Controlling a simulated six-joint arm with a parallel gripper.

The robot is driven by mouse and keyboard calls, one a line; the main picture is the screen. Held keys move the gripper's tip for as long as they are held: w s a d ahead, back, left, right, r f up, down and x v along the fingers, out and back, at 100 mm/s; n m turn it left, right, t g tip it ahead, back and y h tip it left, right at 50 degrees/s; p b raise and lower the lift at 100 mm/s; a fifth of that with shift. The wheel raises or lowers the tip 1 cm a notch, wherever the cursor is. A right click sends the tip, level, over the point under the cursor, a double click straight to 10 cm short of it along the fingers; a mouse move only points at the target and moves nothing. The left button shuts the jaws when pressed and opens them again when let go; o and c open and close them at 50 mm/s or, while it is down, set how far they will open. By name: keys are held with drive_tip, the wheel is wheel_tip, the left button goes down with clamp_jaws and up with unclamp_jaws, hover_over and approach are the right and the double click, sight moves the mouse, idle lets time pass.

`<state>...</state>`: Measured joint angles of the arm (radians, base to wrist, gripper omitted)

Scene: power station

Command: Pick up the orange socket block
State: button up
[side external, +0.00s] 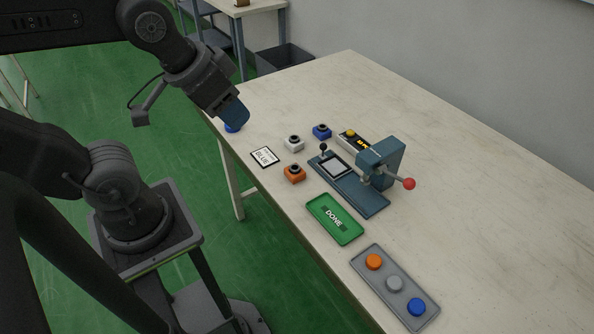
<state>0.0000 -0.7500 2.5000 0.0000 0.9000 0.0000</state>
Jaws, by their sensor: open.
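The orange socket block (294,173) sits on the table, a small orange block with a dark round socket on top. It stands in front of a white socket block (293,143), with a blue socket block (322,131) farther back. My gripper (235,118) is above the table's left edge, up and to the left of the orange block and clear of it. Its fingers are blue and open, with nothing seen between them; the near finger hides much of the rest.
A card marked BLUE (265,157) lies left of the orange block. A blue-grey press fixture (373,197) with a red-knobbed lever stands to the right. A green DONE tray (335,219) and a grey panel (365,276) with orange, grey and blue round pieces lie nearer. The table's right side is clear.

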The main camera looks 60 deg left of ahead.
idle(0.4)
drive_tip(key=o, duration=0.6)
drive_tip(key=shift+o, duration=0.2)
drive_tip(key=m+g, duration=0.6)
drive_tip(key=m, duration=1.2)
hover_over(295, 167)
drive_tip(key=a, duration=0.1)
wheel_tip(295, 167, down, 27)
drive_tip(key=shift+f, duration=0.2)
drive_tip(key=shift+d+f, duration=0.25)
drive_tip(key=shift+f, duration=1.1)
drive_tip(key=shift+d+f, duration=0.25)
drive_tip(key=shift+f, duration=1.05)
